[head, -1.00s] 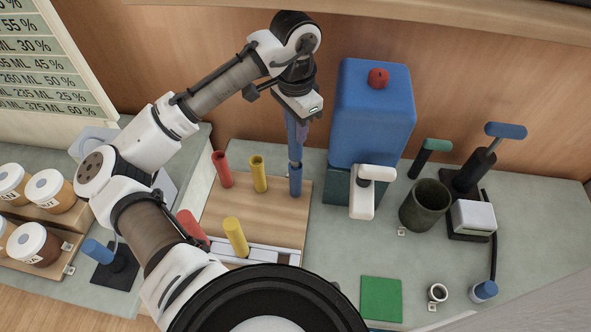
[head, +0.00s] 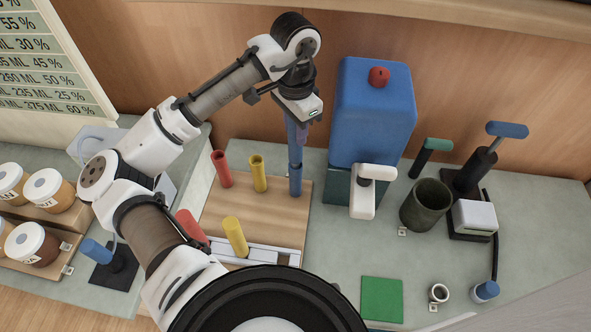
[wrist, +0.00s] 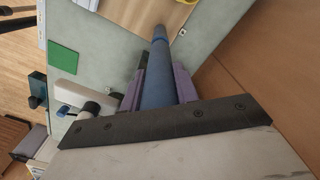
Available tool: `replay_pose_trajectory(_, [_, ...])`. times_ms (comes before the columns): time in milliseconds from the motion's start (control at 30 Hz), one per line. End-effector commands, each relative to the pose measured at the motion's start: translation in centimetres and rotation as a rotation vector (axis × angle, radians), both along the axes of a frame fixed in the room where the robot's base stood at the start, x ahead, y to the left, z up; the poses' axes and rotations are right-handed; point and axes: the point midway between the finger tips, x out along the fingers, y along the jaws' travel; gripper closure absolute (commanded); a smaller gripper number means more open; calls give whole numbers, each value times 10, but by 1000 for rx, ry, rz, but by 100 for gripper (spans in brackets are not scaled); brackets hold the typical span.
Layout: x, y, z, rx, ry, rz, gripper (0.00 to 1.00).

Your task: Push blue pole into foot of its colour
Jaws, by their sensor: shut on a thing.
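My gripper (head: 300,132) with purple fingers is shut on the blue pole (head: 291,128), which it holds nearly upright. The pole (wrist: 157,85) also shows between the fingers in the wrist view. The blue foot (head: 295,184) stands at the right edge of the wooden board (head: 270,220). The pole's lower end is at the mouth of the blue foot and appears in line with it. I cannot tell how deep it sits inside.
A red foot (head: 222,170) and a yellow foot (head: 259,174) stand left of the blue foot. A yellow pole (head: 236,237) and a red pole (head: 191,226) lie nearer me. A large blue machine (head: 372,110) stands close on the right.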

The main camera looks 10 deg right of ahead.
Motion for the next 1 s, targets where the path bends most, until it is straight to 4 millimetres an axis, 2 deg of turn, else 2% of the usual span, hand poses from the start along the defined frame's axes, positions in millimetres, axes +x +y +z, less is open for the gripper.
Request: replay_pose_trajectory(1000, [0, 0, -13, 0, 0, 0, 99])
